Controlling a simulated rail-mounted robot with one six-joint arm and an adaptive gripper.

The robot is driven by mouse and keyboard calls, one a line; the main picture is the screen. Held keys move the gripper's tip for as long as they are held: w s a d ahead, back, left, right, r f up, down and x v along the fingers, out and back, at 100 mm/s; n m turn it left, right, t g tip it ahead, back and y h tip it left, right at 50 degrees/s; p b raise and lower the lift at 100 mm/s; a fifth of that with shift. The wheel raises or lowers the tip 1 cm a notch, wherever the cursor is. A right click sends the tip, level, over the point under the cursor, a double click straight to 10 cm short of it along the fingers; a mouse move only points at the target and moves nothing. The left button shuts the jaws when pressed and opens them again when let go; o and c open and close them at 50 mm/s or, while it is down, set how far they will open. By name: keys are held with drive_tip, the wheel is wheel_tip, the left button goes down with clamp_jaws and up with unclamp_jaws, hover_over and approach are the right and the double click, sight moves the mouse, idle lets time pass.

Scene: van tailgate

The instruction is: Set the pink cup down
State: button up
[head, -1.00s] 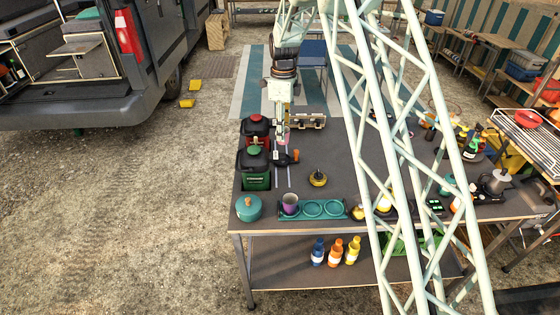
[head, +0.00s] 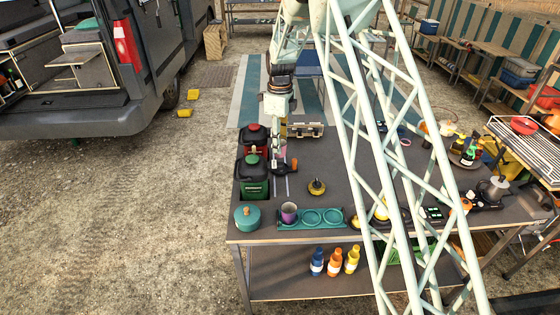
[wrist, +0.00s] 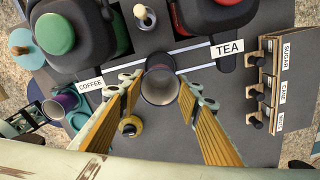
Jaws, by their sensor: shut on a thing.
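The pink cup (wrist: 160,86) shows in the wrist view between the two yellow-padded fingers of my gripper (wrist: 160,88), its round mouth towards the camera. My gripper is shut on it. In the head view my gripper (head: 280,135) hangs over the back left part of the dark table (head: 345,180), beside the canisters. The cup is not clearly visible there. I cannot tell the gap between the cup and the table.
A green-lidded canister (head: 254,175) and a red one (head: 254,143) stand at the left, with labels COFFEE and TEA nearby. A teal tray (head: 336,226) holds a purple cup (head: 289,211). A teal pot (head: 247,217) and a small yellow-and-black item (head: 316,187) stand nearby.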

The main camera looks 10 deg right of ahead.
drive_tip(key=shift+f, duration=1.9)
drive_tip(key=shift+f, duration=0.1)
drive_tip(key=shift+f, duration=1.8)
drive_tip(key=shift+f, duration=0.1)
drive_tip(key=o, duration=0.8)
drive_tip(key=shift+o, duration=0.2)
wheel_tip(320, 180, up, 11)
drive_tip(key=shift+r, duration=0.65)
